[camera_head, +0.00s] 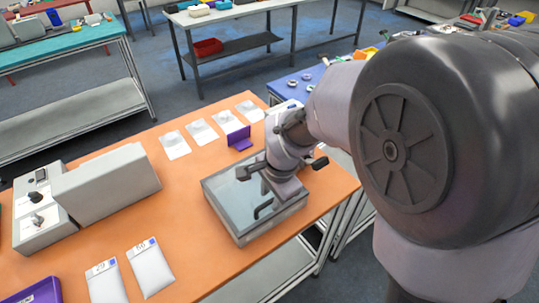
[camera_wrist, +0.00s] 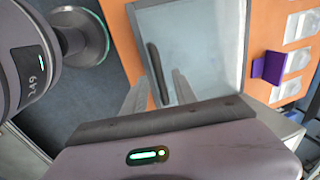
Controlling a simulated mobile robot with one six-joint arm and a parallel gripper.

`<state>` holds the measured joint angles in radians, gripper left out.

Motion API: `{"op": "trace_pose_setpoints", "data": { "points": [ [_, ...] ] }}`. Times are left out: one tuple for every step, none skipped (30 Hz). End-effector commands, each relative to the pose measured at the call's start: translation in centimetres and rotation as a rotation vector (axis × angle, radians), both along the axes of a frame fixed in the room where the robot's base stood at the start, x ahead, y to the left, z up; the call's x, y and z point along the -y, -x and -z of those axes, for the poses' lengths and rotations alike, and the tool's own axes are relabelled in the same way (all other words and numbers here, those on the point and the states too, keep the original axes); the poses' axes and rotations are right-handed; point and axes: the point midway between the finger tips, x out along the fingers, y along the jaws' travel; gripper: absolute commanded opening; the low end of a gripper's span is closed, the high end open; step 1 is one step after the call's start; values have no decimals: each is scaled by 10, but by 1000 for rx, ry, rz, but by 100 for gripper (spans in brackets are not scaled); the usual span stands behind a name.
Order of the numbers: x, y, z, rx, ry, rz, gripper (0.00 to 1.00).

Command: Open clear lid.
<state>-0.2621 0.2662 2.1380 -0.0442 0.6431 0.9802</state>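A grey box with a flat clear lid (camera_head: 228,196) sits on the orange table, and the lid lies closed. It also shows in the wrist view (camera_wrist: 208,45). The lid's black handle (camera_head: 263,208) is near the box's front right side; the wrist view shows it as a long dark bar (camera_wrist: 154,62). My gripper (camera_head: 268,188) is over the lid, close to the handle. In the wrist view my gripper (camera_wrist: 161,80) is open, with one finger on each side of the handle in the picture. I cannot tell whether the fingers touch it.
On the orange table (camera_head: 195,215) are a grey-white machine (camera_head: 105,185) at left, a purple stand (camera_head: 239,138) behind the box, several white packets (camera_head: 174,145), and two labelled packets (camera_head: 150,268) in front. A purple tray (camera_head: 38,292) is at the lower left corner.

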Motion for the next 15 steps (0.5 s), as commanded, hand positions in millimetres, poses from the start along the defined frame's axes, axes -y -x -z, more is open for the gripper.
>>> {"op": "trace_pose_setpoints", "data": {
  "points": [
    [0,0,6,-1,1,0,34],
    [-1,-1,8,-1,1,-1,34],
    [-1,-1,9,0,0,-1,34],
    [-1,-2,10,0,0,-1,34],
    [-1,-2,10,0,0,-1,34],
    [-1,-2,10,1,1,-1,34],
    [-1,-2,10,1,1,-1,34],
    [-1,-2,10,1,1,-1,34],
    [-1,-2,10,1,1,-1,34],
    [-1,-2,10,1,1,-1,34],
    [-1,-2,10,0,0,-1,34],
    [-1,-2,10,0,0,-1,30],
    [-1,-2,10,0,0,-1,24],
    [-1,-2,10,0,0,-1,18],
    [-1,-2,10,0,0,-1,10]
  ]
}}
